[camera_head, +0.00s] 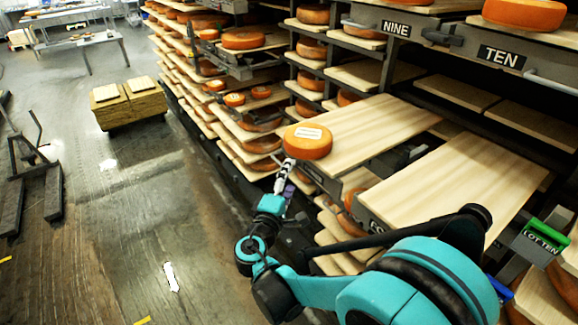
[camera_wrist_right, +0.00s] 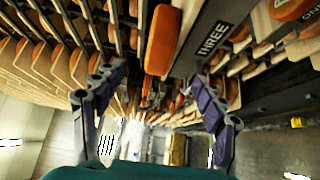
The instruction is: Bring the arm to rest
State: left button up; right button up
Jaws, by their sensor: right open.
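My right arm reaches in from the lower right of the head view. Its gripper (camera_head: 286,178) hangs over the aisle, just below and in front of an orange cheese wheel (camera_head: 307,146) with a white label on top. That wheel sits on the front end of a pulled-out wooden board (camera_head: 367,128). In the right wrist view the two fingers of the gripper (camera_wrist_right: 156,78) are spread wide with nothing between their pads. An orange cheese wheel (camera_wrist_right: 163,40) shows beyond the fingertips, beside a sign reading THREE (camera_wrist_right: 215,38). My left gripper is in neither view.
A second, empty board (camera_head: 455,185) juts out near my arm. Racks with several cheese wheels (camera_head: 245,38) line the aisle. A wooden stack (camera_head: 133,106) and a metal frame (camera_head: 30,150) stand at left. Floor between is mostly clear.

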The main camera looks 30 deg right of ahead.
jog(key=s+a+f+m+g+y+b, duration=0.1)
jog(key=s+f+m+g+y+b, duration=0.5)
jog(key=f, duration=0.5)
jog(key=s+a+f+m+y+b, duration=0.1)
jog(key=s+a+f+y, duration=0.2)
jog(key=s+a+f, duration=0.1)
jog(key=s+a+f+m+t+y+b, duration=0.1)
jog(key=s+a+f+y, duration=0.2)
jog(key=s+a, duration=0.3)
jog(key=a+y, duration=0.1)
jog(key=a, duration=0.2)
jog(key=shift+s+f, duration=0.15)
jog(key=shift+f, duration=0.25)
jog(key=shift+a, duration=0.1)
